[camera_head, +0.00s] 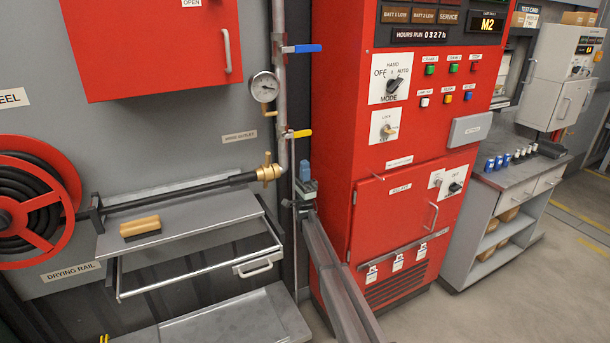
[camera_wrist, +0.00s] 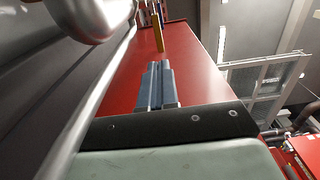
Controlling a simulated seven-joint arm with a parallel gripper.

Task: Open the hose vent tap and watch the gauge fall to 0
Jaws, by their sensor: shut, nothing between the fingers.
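The round white gauge (camera_head: 264,87) is on the wall pipework at centre left; its dial is too small to read. A small brass fitting (camera_head: 269,113) sits just below it. A brass coupling (camera_head: 267,172) with an upright brass handle joins the black hose (camera_head: 190,190) to the pipe. I cannot tell which brass part is the hose vent tap. My gripper (camera_head: 304,164) is shut and empty, right of the coupling and below the yellow lever (camera_head: 299,133). In the wrist view the gripper (camera_wrist: 155,70) points up toward the yellow lever (camera_wrist: 157,32), apart from it.
A silver vertical pipe (camera_head: 281,110) carries a blue lever (camera_head: 303,48). The red pump cabinet (camera_head: 345,120) stands close on my gripper's right. A grey shelf (camera_head: 180,220) and a wooden-handled brush (camera_head: 140,227) lie below the hose. The red hose reel (camera_head: 35,205) is far left.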

